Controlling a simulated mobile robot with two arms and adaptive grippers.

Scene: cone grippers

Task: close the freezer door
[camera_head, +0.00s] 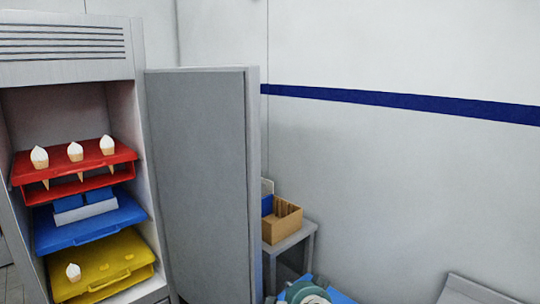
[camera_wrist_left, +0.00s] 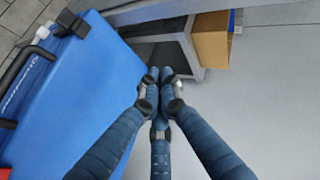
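The tall grey freezer (camera_head: 66,72) stands at the left in the head view. Its door (camera_head: 202,180) is swung open to the right of the opening and shows a flat grey face. Inside are a red tray (camera_head: 88,157) with white-topped cones, a blue tray (camera_head: 92,226) and a yellow tray (camera_head: 125,262) with one cone upright. In the left wrist view my left gripper (camera_wrist_left: 159,76) has its blue-grey fingers drawn together at the tips, with nothing seen between them. No part of the freezer is clear there. My right gripper does not show.
A cardboard box (camera_head: 283,222) stands on a small grey table (camera_head: 285,245) right of the door. A blue case or cart (camera_wrist_left: 75,95) with a black handle lies left of my left fingers. A teal round thing (camera_head: 305,292) shows at the bottom edge.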

